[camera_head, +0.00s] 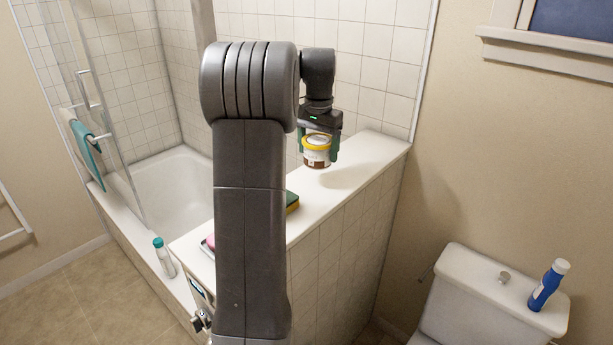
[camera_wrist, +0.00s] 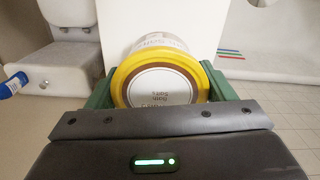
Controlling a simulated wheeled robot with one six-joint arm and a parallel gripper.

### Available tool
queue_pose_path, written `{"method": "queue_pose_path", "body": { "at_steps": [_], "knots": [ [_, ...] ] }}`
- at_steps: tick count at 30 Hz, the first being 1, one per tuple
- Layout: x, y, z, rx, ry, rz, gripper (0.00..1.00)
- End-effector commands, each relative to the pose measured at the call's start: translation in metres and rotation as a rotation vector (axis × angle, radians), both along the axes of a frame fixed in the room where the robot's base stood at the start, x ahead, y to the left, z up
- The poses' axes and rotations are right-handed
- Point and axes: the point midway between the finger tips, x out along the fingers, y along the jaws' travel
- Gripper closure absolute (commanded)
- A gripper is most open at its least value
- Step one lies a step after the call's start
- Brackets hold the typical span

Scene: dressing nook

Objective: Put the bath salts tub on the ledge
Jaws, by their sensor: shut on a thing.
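The bath salts tub (camera_head: 317,152) is a small white and brown tub with a yellow rim around its lid. My gripper (camera_head: 320,147) is shut on it, with green fingers on both sides, and holds it upright over the far part of the white ledge (camera_head: 371,150). The head view does not show clearly whether the tub's base touches the ledge. In the wrist view the tub (camera_wrist: 160,85) sits between the fingers of my gripper (camera_wrist: 158,90), its lid towards the camera. The ledge (camera_wrist: 120,22) shows behind it.
A green and yellow sponge (camera_head: 292,202) and a pink item (camera_head: 211,241) lie nearer on the ledge, partly behind my arm. A teal-capped bottle (camera_head: 164,257) stands on the bathtub rim. A blue bottle (camera_head: 548,286) stands on the toilet tank (camera_head: 480,290). The ledge's far end looks clear.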

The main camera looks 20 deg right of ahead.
Motion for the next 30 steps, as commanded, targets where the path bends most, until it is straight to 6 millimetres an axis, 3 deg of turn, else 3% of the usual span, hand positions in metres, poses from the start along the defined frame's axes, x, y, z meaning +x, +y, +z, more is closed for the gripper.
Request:
{"method": "queue_pose_path", "body": {
  "at_steps": [15, 26, 27, 30],
  "knots": [
    [0.0, 0.0, -0.061, 0.0, 0.0, 0.001, 0.56],
    [0.0, 0.0, -0.066, -0.001, -0.001, 0.002, 0.56],
    [0.0, 0.0, -0.066, 0.0, 0.0, 0.002, 0.18],
    [0.0, 0.0, -0.065, 0.0, 0.0, 0.002, 0.02]
  ]
}}
